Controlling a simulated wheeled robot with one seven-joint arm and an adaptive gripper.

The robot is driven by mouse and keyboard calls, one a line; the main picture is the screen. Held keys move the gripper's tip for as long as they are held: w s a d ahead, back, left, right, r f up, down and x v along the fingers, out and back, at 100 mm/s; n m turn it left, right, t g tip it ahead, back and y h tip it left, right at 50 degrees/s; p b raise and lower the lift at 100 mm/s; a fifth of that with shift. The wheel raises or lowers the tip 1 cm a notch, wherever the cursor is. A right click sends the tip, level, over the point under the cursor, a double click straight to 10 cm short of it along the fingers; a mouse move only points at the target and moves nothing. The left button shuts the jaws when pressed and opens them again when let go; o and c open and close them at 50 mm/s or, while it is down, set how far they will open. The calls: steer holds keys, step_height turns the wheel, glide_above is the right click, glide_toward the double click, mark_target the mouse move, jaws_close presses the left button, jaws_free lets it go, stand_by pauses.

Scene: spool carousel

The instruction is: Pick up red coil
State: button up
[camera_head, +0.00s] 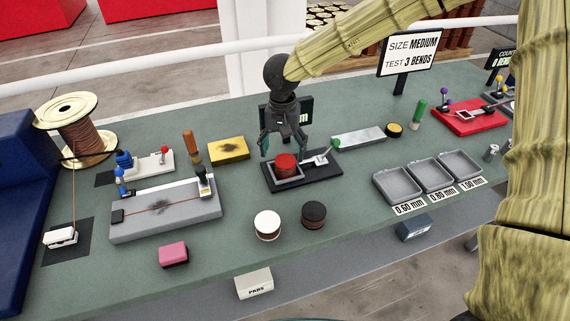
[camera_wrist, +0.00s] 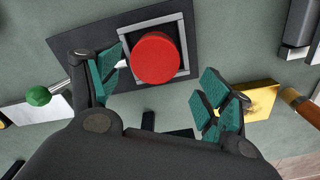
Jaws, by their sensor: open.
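The red coil (camera_head: 286,164) sits in a square grey holder (camera_head: 290,182) on a dark base plate (camera_head: 326,177) in the middle of the bench. In the wrist view the red coil (camera_wrist: 155,58) shows as a round red disc inside the grey frame (camera_wrist: 184,40). My gripper (camera_head: 283,149) points down just above and behind the coil. In the wrist view my gripper (camera_wrist: 160,82) has its teal-padded fingers spread wide, with nothing between the pads. The coil lies a little beyond the fingertips there, apart from the right finger; contact with the left one cannot be told.
Grey trays (camera_head: 398,184) are at right. A sign (camera_head: 303,112) stands close behind my gripper. A grey fixture (camera_head: 165,222) and yellow block (camera_head: 229,150) are at left.

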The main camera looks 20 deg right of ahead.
mark_target(285, 160)
steer(key=shift+s+d+f+p, duration=0.2)
steer(key=shift+f+p, duration=0.1)
steer(key=shift+f, duration=0.85)
steer(key=shift+s+d+f+p, duration=0.15)
steer(key=shift+f+p, duration=0.1)
steer(key=shift+f, duration=0.9)
steer(key=shift+s+a, duration=0.1)
steer(key=c, duration=1.4)
steer(key=shift+r, duration=0.15)
